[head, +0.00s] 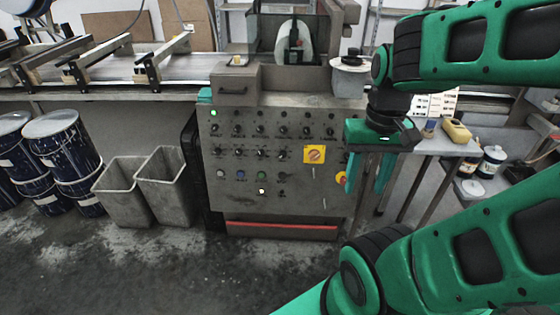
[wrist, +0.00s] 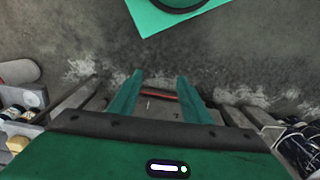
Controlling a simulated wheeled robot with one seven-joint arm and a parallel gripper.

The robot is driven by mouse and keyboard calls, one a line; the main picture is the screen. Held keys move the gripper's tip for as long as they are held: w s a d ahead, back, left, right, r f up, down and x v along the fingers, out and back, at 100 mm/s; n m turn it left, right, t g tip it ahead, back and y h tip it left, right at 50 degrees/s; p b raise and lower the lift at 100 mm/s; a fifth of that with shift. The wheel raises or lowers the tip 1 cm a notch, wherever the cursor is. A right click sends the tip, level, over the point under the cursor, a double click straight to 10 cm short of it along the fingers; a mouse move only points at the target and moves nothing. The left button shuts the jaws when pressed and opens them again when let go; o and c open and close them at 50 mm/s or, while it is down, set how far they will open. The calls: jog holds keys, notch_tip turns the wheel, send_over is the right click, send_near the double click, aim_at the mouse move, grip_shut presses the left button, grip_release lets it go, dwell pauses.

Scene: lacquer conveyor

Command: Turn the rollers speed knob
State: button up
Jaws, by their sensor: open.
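The grey control panel (head: 270,218) stands in the middle of the head view. It carries rows of small black knobs (head: 259,153); their labels are too small to read, so I cannot tell which is the rollers speed knob. My gripper (head: 368,192) hangs with its fingers down at the panel's right edge, covering part of that side. It is open and empty. In the wrist view its two green fingers (wrist: 160,78) are spread above the floor, and no knob can be made out there.
A yellow-plated rotary switch (head: 314,154) sits on the panel's right half. Grey bins (head: 164,186) and blue drums (head: 60,145) stand at left. The conveyor (head: 110,68) runs behind. A side table (head: 452,147) is at right. The floor (head: 180,270) before the panel is clear.

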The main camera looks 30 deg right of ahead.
jog(key=w+d+f+n+g+h, duration=0.1)
jog(key=w+d+f+n+h, duration=0.15)
jog(key=w+d+f, duration=0.35)
jog(key=w+d+f+n+g+h, duration=0.2)
jog(key=w+d+f+h, duration=0.15)
jog(key=w+f, duration=0.35)
jog(key=n+t+h, duration=0.6)
jog(key=n+t, duration=1.1)
jog(key=n, duration=1)
send_near(282, 156)
jog(key=x, duration=0.7)
jog(key=shift+w+d, duration=0.2)
jog(key=shift+d, duration=0.05)
